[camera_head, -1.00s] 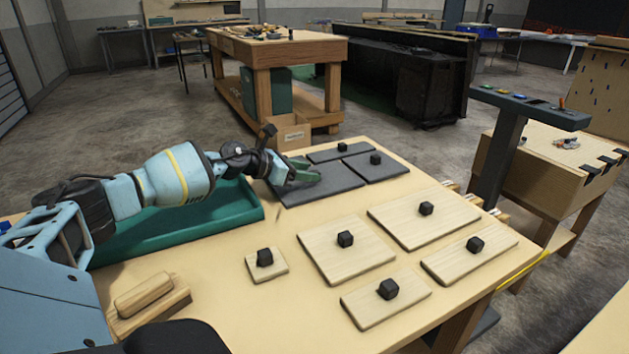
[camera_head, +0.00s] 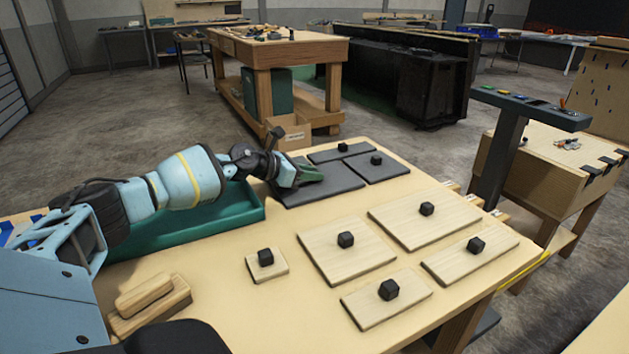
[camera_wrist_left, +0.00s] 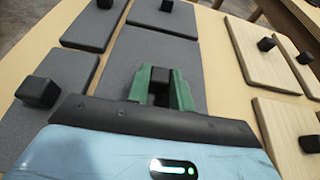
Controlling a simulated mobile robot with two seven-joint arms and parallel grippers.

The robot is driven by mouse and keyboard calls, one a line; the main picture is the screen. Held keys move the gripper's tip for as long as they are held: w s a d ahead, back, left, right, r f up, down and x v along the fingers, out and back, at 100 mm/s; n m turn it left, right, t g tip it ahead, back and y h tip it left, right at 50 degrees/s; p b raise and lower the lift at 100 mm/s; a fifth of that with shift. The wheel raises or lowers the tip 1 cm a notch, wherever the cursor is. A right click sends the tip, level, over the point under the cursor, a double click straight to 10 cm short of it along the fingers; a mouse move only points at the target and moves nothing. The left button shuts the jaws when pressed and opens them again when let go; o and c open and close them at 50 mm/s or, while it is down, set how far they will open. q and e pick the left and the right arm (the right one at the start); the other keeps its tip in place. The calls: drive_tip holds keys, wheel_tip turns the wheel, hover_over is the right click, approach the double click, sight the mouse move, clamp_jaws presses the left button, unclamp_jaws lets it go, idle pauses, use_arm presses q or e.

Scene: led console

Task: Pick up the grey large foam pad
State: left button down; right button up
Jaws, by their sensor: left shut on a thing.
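The grey large foam pad (camera_head: 335,181) lies flat at the back left of the light wooden table, beside the green tray. My left gripper (camera_head: 308,177) is over it, coming in from the left. In the left wrist view, its green fingers (camera_wrist_left: 160,88) are shut on the black cube knob (camera_wrist_left: 160,76) of this pad (camera_wrist_left: 137,50). The pad appears to rest on the table. The arm hides its left part in the head view. My right gripper is not in view.
Smaller grey pads with black knobs lie close by, at the back (camera_head: 325,155) and right (camera_head: 390,168). Wooden pads (camera_head: 335,263) with knobs lie in front. The green tray (camera_head: 185,228) sits under the arm. A wooden block (camera_head: 150,305) is at front left.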

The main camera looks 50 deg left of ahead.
use_arm(q)
drive_tip(key=shift+r, duration=0.1)
wheel_tip(320, 180, up, 10)
drive_tip(key=p, duration=0.2)
